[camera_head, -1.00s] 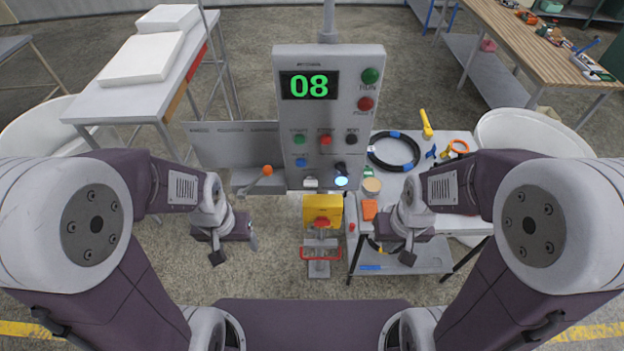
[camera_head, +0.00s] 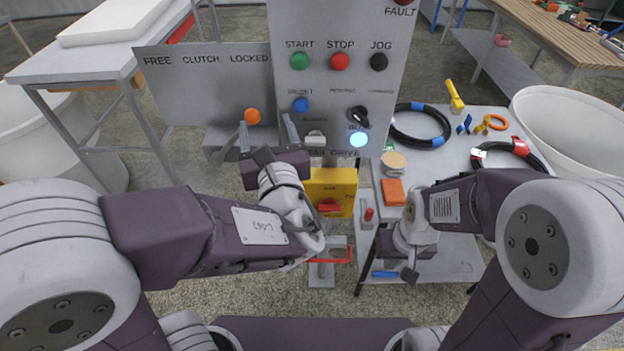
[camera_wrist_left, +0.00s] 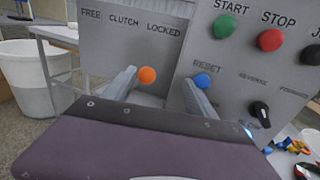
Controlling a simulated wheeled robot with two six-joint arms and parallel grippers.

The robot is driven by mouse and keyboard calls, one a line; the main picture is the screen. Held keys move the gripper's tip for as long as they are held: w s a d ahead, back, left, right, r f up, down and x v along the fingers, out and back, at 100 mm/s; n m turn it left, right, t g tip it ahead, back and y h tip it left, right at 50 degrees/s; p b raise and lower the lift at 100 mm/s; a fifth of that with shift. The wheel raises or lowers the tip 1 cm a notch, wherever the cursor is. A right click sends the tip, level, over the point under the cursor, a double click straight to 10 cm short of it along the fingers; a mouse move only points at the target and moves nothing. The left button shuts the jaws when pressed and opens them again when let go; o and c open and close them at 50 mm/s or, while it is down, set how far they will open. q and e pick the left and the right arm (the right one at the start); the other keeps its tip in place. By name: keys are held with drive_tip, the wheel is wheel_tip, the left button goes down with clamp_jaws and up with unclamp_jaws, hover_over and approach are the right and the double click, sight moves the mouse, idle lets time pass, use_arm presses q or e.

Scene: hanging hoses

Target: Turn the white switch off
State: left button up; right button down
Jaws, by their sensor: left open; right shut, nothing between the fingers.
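A small whitish switch (camera_head: 315,138) sits low on the grey control panel (camera_head: 285,100), above the word DRIVE. Whether it is up or down is too small to tell. My left gripper (camera_head: 268,130) is open in front of the panel, left of the switch; its right finger is close to it in the head view. In the left wrist view, the left gripper (camera_wrist_left: 160,85) has its fingers spread, with an orange ball knob (camera_wrist_left: 148,75) showing between them. The switch is not visible there. My right gripper (camera_head: 408,275) is shut and empty, low at the right.
A glowing pale lamp (camera_head: 358,139) and a black selector (camera_head: 358,115) are right of the switch. The orange knob (camera_head: 252,116) stands before the FREE CLUTCH LOCKED plate (camera_head: 200,85). A yellow box (camera_head: 343,190) with a red handle is below. A table (camera_head: 460,150) with hoses stands right.

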sight(314, 144)
use_arm(q)
drive_tip(key=s+d+f+m+h+b, duration=0.3)
drive_tip(key=d+f+h+b, duration=0.25)
drive_tip(key=d+f, duration=0.35)
drive_tip(key=shift+t+y, duration=0.4)
drive_tip(key=shift+y, duration=0.05)
drive_tip(key=w, duration=0.8)
drive_tip(key=shift+w+d, duration=0.2)
drive_tip(key=shift+w, duration=0.1)
drive_tip(key=c, duration=1.4)
drive_tip(key=shift+f+n+b, duration=0.2)
drive_tip(key=shift+n+b, duration=0.1)
drive_tip(key=shift+b, duration=0.4)
drive_tip(key=n+b, duration=0.6)
drive_tip(key=b, duration=0.4)
drive_tip(key=shift+a+f, duration=0.1)
drive_tip(key=shift+f, duration=0.05)
drive_tip(key=shift+r+n+b, duration=0.2)
drive_tip(key=shift+n+b, duration=1)
drive_tip(key=shift+b, duration=0.2)
use_arm(e)
wheel_tip(314, 144, down, 23)
drive_tip(key=shift+f, duration=0.2)
